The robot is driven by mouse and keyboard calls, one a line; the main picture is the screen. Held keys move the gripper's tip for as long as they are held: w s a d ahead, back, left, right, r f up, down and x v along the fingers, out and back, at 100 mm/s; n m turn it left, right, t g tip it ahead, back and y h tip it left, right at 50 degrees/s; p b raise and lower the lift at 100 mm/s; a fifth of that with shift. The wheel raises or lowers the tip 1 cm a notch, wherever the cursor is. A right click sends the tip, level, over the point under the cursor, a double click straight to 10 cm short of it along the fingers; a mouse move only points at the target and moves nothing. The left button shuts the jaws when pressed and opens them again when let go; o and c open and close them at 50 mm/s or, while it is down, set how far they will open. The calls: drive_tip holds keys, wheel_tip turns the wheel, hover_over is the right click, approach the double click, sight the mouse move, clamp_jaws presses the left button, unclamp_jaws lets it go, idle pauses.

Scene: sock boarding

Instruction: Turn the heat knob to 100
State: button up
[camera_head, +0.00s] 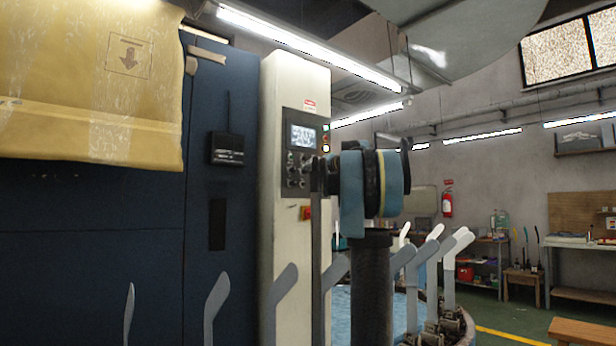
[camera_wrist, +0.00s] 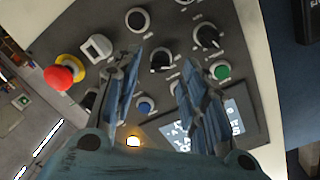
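The control panel (camera_head: 304,118) is on a cream cabinet in the head view, and fills much of the wrist view. A black knob with a pale pointer (camera_wrist: 160,60) lies between my fingertips in the wrist view. A second black knob (camera_wrist: 207,37) sits to its upper right. Labels are too small to tell which is the heat knob. My gripper (camera_wrist: 161,61) is open, its two blue fingers on either side of the first knob; I cannot tell whether they touch it. The lit display (camera_wrist: 236,117) is partly behind the right finger, its figures unreadable.
A red emergency stop (camera_wrist: 58,77), a white switch (camera_wrist: 97,47), a green button (camera_wrist: 220,70) and a blue button (camera_wrist: 146,105) surround the knobs. Upright grey sock forms (camera_head: 215,305) stand low in front of the cabinet in the head view.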

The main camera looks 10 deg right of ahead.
drive_tip(key=v, duration=0.9)
drive_tip(key=shift+f, duration=0.1)
drive_tip(key=s+a+f+n+g, duration=0.1)
drive_tip(key=s+a+f+g, duration=0.25)
drive_tip(key=s+f, duration=0.45)
drive_tip(key=s+a+f+n+g+h, duration=0.15)
drive_tip(key=s+a+f, duration=0.35)
drive_tip(key=f, duration=0.7)
drive_tip(key=s+a+f+n+g, duration=0.1)
drive_tip(key=s+a+f+g, duration=0.2)
drive_tip(key=s+a+f, duration=0.5)
drive_tip(key=s+d+f+g+h, duration=0.1)
drive_tip(key=s+d+f+h, duration=0.1)
drive_tip(key=s+f, duration=0.6)
drive_tip(key=s+d+f+g+h, duration=0.2)
drive_tip(key=s+f, duration=0.6)
drive_tip(key=f, duration=0.9)
drive_tip(key=s+d+f+g+h, duration=0.2)
drive_tip(key=s+d+f, duration=0.4)
drive_tip(key=f, duration=0.7)
drive_tip(key=shift+s+f+h, duration=0.3)
drive_tip(key=shift+s+h, duration=0.25)
drive_tip(key=shift+s, duration=0.65)
